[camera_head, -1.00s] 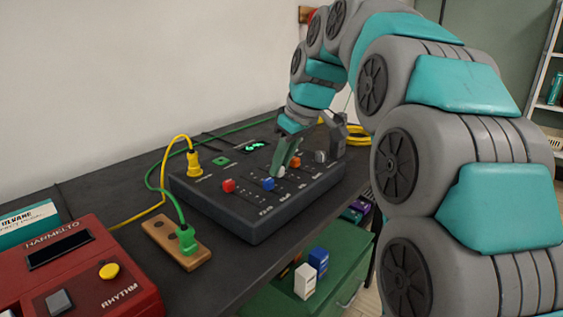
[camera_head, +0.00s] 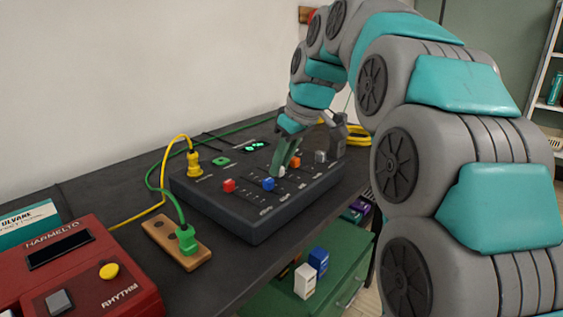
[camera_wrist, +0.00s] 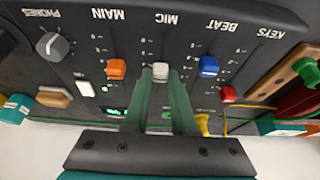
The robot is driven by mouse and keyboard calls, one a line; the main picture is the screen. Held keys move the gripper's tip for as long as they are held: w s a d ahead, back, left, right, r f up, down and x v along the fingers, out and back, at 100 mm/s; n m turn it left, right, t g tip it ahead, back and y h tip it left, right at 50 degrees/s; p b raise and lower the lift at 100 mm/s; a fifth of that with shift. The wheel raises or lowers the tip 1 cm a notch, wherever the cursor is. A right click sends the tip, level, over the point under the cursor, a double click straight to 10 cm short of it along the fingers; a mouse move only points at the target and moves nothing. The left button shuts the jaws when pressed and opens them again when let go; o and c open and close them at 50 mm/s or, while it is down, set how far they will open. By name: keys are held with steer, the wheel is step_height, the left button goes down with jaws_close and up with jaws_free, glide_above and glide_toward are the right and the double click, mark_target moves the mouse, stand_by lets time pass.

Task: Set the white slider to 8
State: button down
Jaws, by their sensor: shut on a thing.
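The white slider (camera_wrist: 161,71) is a small pale cap on the dark mixer panel (camera_head: 262,213). In the wrist view it stands in the MIC column, between the orange slider (camera_wrist: 117,68) and the blue slider (camera_wrist: 209,66). My gripper (camera_wrist: 163,78) has its green fingers closed around the white cap. In the head view my gripper (camera_head: 284,170) reaches down onto the panel and the white cap (camera_head: 281,172) shows beside a fingertip. The scale marks by the white slider are too small or covered to read.
A red slider (camera_head: 229,185) and a grey knob (camera_head: 320,156) are on the same panel. A yellow plug (camera_head: 194,164) stands at its back left. A wooden block with a green plug (camera_head: 187,240) and a red box (camera_head: 78,270) are to the left.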

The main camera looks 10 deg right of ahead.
mark_target(264, 170)
steer(key=shift+w+a+p, duration=0.15)
steer(key=shift+w+a, duration=0.4)
steer(key=shift+w, duration=0.2)
steer(key=shift+w+a+p, duration=0.15)
steer(key=shift+w+a, duration=0.4)
steer(key=shift+w, duration=0.15)
steer(key=c, duration=0.7)
jaws_free()
steer(key=shift+r, duration=0.15)
steer(key=shift+v, duration=3.75)
steer(key=shift+s, duration=0.2)
